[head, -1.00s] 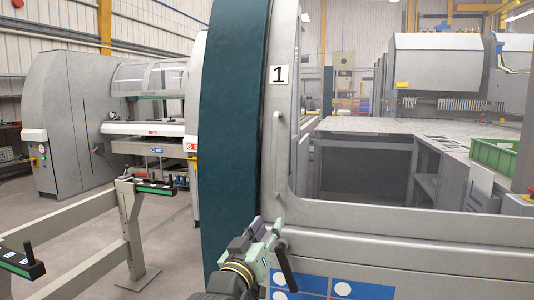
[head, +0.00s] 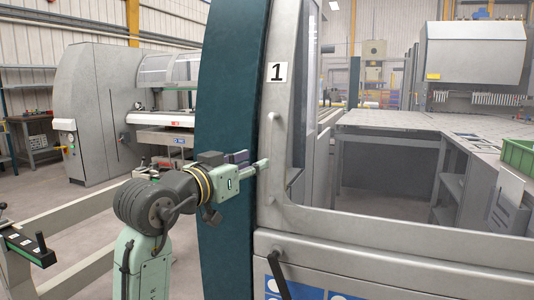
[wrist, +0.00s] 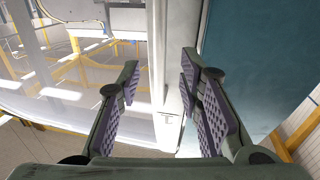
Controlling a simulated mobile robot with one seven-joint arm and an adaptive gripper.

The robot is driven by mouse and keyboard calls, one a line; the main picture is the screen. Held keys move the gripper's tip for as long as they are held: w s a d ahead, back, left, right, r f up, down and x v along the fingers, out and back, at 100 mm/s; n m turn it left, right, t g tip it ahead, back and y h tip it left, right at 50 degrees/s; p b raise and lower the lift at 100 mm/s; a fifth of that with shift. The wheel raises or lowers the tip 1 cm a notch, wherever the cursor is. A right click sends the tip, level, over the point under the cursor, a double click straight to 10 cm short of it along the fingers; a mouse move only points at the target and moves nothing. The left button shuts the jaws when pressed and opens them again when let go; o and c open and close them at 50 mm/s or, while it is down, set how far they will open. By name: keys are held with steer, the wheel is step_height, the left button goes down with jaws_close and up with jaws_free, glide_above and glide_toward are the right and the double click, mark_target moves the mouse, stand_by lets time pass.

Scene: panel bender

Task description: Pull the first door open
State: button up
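The first door (head: 330,215) is a grey framed panel with a large window, marked by a "1" label (head: 277,72). It appears shut. Its slim vertical handle (head: 272,135) is on the left side of the frame, below the label. My gripper (head: 258,163) reaches in from the left at the handle's mid-height, its tips overlapping the handle in the head view. In the wrist view my gripper (wrist: 160,65) is open, with a pale bar, seemingly the handle (wrist: 157,75), between its two padded fingers. I see no clear contact.
A dark teal curved panel (head: 228,110) stands just left of the door. A black lever (head: 278,270) is lower on the door's panel. A grey rail frame (head: 85,265) stands at the lower left. Another grey machine (head: 85,110) is farther back left.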

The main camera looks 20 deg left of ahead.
mark_target(268, 157)
steer(key=p+x, duration=0.1)
steer(key=x, duration=0.6)
steer(key=shift+p, duration=0.4)
steer(key=shift+c, duration=0.5)
jaws_close()
